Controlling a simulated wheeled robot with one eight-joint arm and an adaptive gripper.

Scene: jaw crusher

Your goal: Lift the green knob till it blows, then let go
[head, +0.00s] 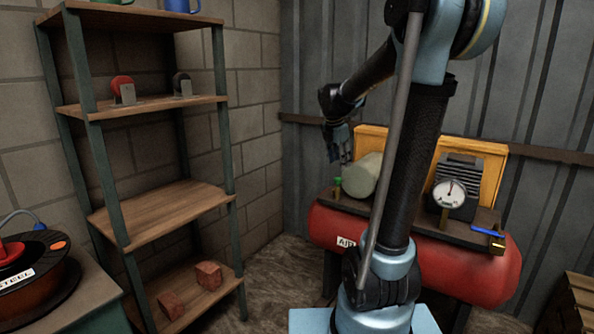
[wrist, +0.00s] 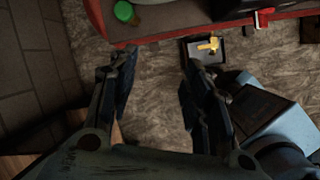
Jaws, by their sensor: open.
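The green knob (head: 337,183) stands on the dark top plate of the red air tank (head: 436,256), left of a pale green cylinder (head: 362,178). The knob also shows in the wrist view (wrist: 124,12), seen from above near the top edge. My gripper (head: 345,158) is just above the knob in the head view, fingers pointing down, and apart from it. In the wrist view my gripper (wrist: 158,62) has its two fingers spread wide with nothing between them. The knob lies beyond the left fingertip there.
A round gauge (head: 449,194) and a blue-handled valve (head: 487,232) sit right of my arm. A yellow panel (head: 372,139) stands behind. A shelf unit (head: 160,198) stands at left. A yellow fitting (wrist: 208,45) shows in a dark tray near the right fingertip.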

